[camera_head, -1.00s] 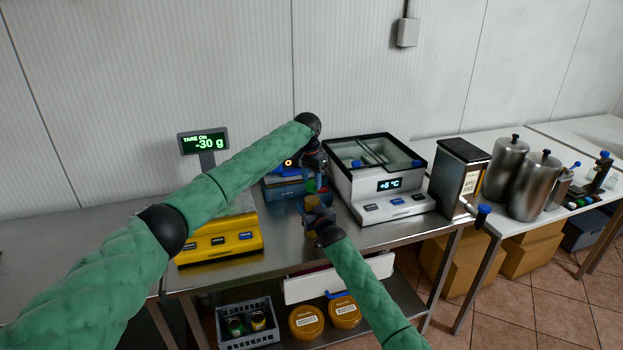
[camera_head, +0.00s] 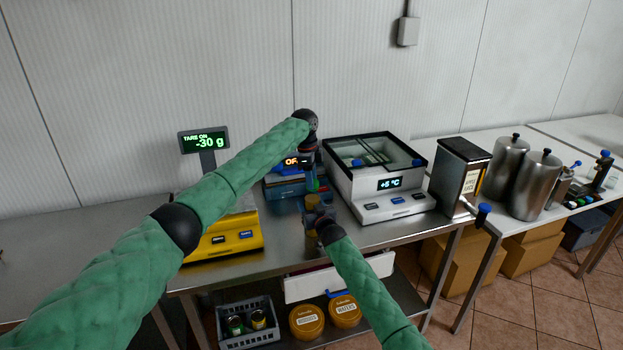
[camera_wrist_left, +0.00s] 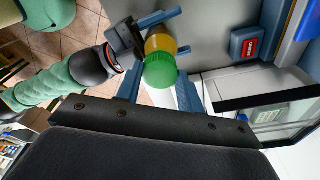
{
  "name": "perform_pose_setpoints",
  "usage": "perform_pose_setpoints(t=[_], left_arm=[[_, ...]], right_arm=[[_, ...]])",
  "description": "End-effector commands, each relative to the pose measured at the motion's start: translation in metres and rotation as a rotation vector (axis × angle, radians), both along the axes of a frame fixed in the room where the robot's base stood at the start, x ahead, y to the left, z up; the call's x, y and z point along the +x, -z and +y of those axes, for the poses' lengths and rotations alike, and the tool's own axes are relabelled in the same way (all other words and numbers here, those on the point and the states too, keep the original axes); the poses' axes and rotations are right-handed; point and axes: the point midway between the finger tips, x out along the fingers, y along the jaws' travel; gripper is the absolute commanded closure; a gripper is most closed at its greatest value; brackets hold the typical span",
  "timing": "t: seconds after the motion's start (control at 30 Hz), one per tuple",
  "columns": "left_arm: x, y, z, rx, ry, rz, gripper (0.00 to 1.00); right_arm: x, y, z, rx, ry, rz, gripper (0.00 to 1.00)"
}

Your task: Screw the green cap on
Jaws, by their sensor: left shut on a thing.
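The green cap (camera_wrist_left: 160,71) sits at the mouth of an amber jar (camera_wrist_left: 161,43) in the left wrist view, apparently in line with it; I cannot tell how far it is threaded. My left gripper (camera_wrist_left: 160,88) is shut on the cap, its blue fingers on either side. In the head view my left gripper (camera_head: 311,178) points down above the jar, and only a sliver of green shows. My right gripper (camera_head: 313,210), also in the left wrist view (camera_wrist_left: 158,35), is shut around the jar from the front, above the steel table.
A yellow scale (camera_head: 222,240) reading -30 g stands left. A blue device (camera_head: 283,188) stands behind the grippers. A white cooling box (camera_head: 390,205) stands close on the right, then a steel dispenser (camera_head: 458,178). A crate (camera_head: 247,338) and tubs (camera_head: 306,320) are below.

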Motion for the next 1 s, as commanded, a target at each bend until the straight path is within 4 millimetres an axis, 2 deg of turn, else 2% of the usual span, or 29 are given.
perform_pose_setpoints(t=[1.0], left_arm=[[0.0051,-0.001,-0.0013,0.003,1.4,-0.002,0.83]], right_arm=[[-0.0006,0.0016,-0.001,0.0,0.0,0.001,1.0]])
